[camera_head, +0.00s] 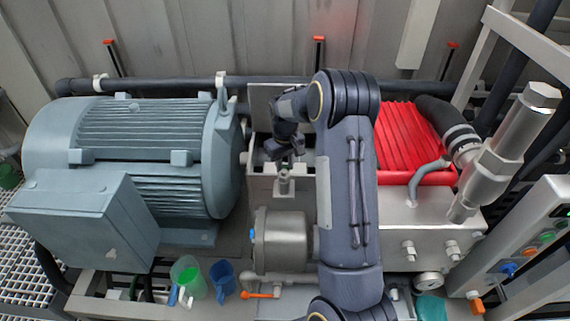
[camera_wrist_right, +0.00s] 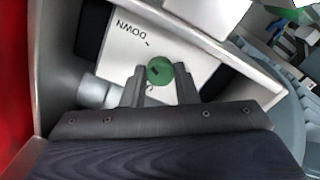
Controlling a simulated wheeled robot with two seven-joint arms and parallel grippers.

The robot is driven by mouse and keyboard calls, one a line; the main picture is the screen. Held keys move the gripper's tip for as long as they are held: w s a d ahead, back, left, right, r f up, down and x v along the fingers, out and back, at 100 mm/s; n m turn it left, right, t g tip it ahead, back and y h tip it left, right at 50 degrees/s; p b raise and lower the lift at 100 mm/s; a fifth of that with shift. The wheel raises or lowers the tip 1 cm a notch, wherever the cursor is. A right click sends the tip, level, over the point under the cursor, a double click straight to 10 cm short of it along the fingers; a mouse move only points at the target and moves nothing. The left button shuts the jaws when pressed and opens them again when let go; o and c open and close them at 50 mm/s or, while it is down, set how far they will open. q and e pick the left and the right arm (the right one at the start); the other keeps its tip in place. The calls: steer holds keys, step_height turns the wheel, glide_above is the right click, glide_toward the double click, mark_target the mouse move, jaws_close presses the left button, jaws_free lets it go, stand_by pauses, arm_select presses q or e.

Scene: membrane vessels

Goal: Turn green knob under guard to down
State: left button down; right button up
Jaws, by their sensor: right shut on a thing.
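The green knob (camera_wrist_right: 160,70) sits on a white plate (camera_wrist_right: 112,62) in the right wrist view. It has a small dark mark on its face. The word "DOWN" (camera_wrist_right: 130,29) and a short tick are printed up and left of the knob; another marking below it is mostly hidden. My right gripper (camera_wrist_right: 160,76) is shut on the knob, one finger on each side. In the head view my right gripper (camera_head: 284,152) is at the grey metal guard (camera_head: 262,184), and the knob is hidden there. The guard's edge (camera_wrist_right: 220,48) also shows in the wrist view. My left gripper is out of view.
A large grey-blue motor (camera_head: 140,140) stands left of the guard, and a red ribbed cover (camera_head: 410,140) stands right. Green (camera_head: 193,280) and blue (camera_head: 222,279) jugs stand at the front left. A dark pipe (camera_head: 170,84) runs along the back.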

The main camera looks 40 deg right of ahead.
mark_target(285, 167)
steer(key=shift+r+m, duration=0.1)
steer(key=shift+m, duration=0.6)
steer(key=o, duration=1)
step_height(285, 167, up, 7)
steer(key=shift+f, duration=0.1)
steer(key=shift+r, duration=0.45)
